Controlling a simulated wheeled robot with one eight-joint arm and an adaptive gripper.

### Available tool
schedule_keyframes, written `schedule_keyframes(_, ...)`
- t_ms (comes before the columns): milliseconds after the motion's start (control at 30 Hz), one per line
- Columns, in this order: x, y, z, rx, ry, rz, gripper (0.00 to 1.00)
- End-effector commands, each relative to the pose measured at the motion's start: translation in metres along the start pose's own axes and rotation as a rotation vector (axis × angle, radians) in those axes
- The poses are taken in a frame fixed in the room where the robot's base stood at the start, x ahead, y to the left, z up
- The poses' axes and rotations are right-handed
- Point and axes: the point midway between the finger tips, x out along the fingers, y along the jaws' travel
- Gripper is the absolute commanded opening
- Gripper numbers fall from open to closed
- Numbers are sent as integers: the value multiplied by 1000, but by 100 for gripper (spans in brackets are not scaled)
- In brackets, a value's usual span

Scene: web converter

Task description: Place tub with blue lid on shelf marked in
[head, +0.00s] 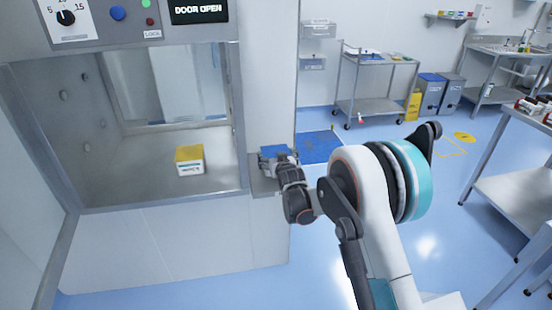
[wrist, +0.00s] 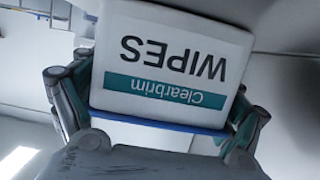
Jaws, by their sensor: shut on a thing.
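The tub with the blue lid (head: 273,150) is in my gripper (head: 279,163), just right of the open hatch in the head view. In the wrist view the white tub (wrist: 175,60) fills the space between the fingers, its label reading "WIPES Clearbrim" upside down and its blue lid edge at the bottom. My gripper is shut on its sides. A small grey ledge (head: 263,187) shows just below the tub; I cannot tell whether they touch. No "in" marking is readable on it.
A yellow-lidded tub (head: 189,160) stands inside the hatch chamber (head: 130,185), whose panel display (head: 199,11) reads "DOOR OPEN". The white column (head: 268,80) rises behind my gripper. A metal cart (head: 376,88) stands farther back, with open blue floor in front.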

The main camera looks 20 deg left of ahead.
Motion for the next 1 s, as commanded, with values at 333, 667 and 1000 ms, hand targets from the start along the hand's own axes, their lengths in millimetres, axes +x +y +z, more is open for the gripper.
schedule_keyframes(333, 0, 0, 1, 0, 0, 0, 100)
schedule_keyframes(667, 0, 0, 1, 0, 0, 0, 100)
schedule_keyframes(1000, -40, 0, -3, 0, 0, 0, 100)
